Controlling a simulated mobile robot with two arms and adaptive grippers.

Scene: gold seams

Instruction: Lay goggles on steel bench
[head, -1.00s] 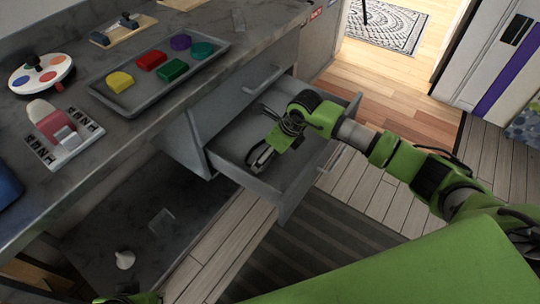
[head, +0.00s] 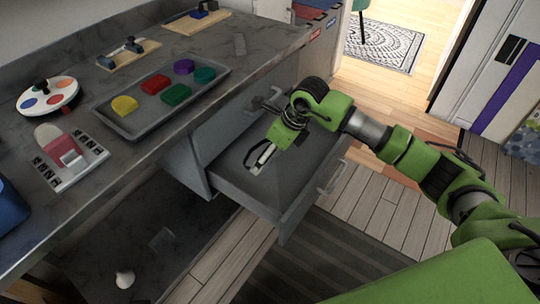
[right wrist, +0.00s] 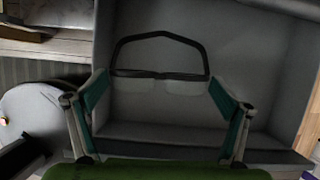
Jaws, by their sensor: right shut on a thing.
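The goggles (right wrist: 160,76), with clear lenses and a dark angular strap, are between the two fingers of my right gripper (right wrist: 158,115) in the right wrist view. In the head view, my right gripper (head: 262,157) points down over the open grey drawer (head: 290,185), shut on the goggles. The exact contact at the fingers is hard to make out. The grey, mottled bench top (head: 145,165) lies left of and above the drawer. My left gripper is not in view.
On the bench are a grey tray (head: 131,127) with several coloured pieces, a round palette (head: 48,95), a pink-and-white device (head: 66,155) and wooden boards with tools (head: 128,54). Bare bench top lies along the front edge and right of the tray.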

